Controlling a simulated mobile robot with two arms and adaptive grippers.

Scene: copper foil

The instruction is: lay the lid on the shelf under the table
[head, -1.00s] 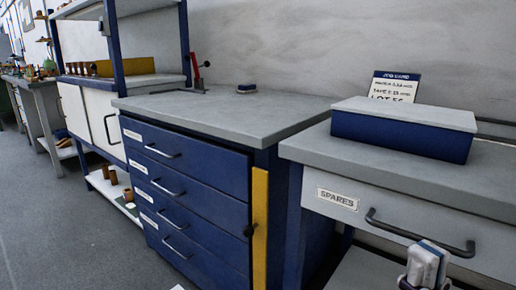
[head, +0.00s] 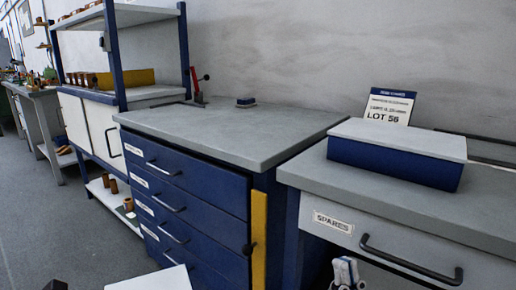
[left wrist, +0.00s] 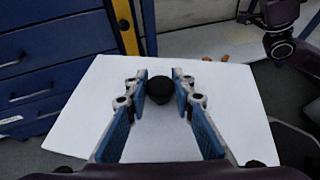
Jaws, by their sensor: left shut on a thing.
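The white lid (left wrist: 90,115) is a flat rectangular plate with a round black knob (left wrist: 159,88). It fills the middle of the left wrist view, and its edge (head: 150,281) shows at the bottom of the head view. My left gripper (left wrist: 161,82) has its blue-padded fingers on either side of the knob, shut on it. My right gripper (head: 345,271) is at the bottom edge of the head view, in front of the table (head: 300,170) with the SPARES drawer. Its jaw state is unclear. The space under that table is mostly hidden.
A blue box (head: 390,168) with a pale top stands on that table by a LOT 56 sign (head: 388,106). A blue drawer cabinet (head: 185,185) with a yellow strip stands to its left. Brown pots (head: 113,186) sit on a low shelf further left.

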